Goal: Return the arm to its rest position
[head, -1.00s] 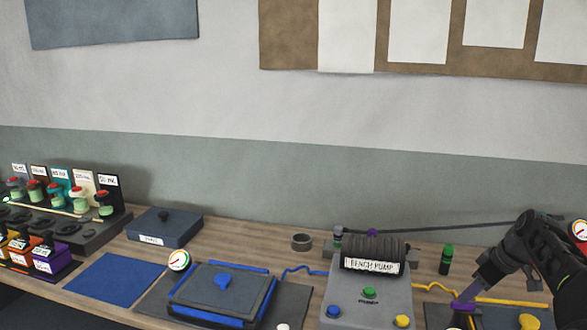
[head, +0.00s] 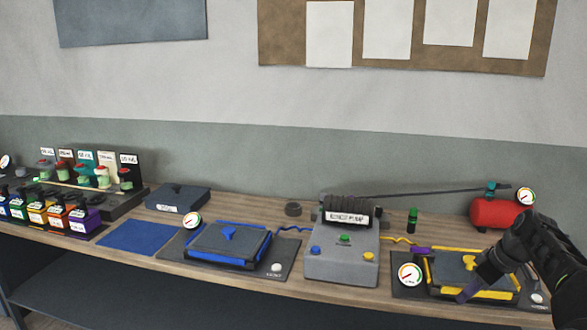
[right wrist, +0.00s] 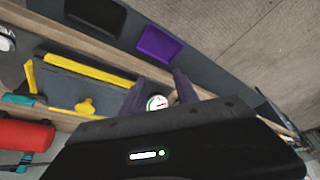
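My right gripper (head: 468,293) comes in from the right in the head view, pointing down and left. It overlaps the yellow-edged mould (head: 440,285) near the bench's front edge; contact cannot be told. In the right wrist view its two purple-grey fingers (right wrist: 158,82) stand apart with nothing held between them. A round white thing with coloured marks (right wrist: 157,102) shows behind the gap. The yellow-edged mould also shows in the right wrist view (right wrist: 75,82). My left gripper is in neither current view.
The grey bench pump (head: 325,265) stands mid-bench, with a blue-edged mould (head: 215,245) left of it. A red tank (head: 497,214) and a gauge (head: 409,275) are near my right arm. The blue mat (head: 140,237) is bare. A purple tray (right wrist: 160,45) shows in the right wrist view.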

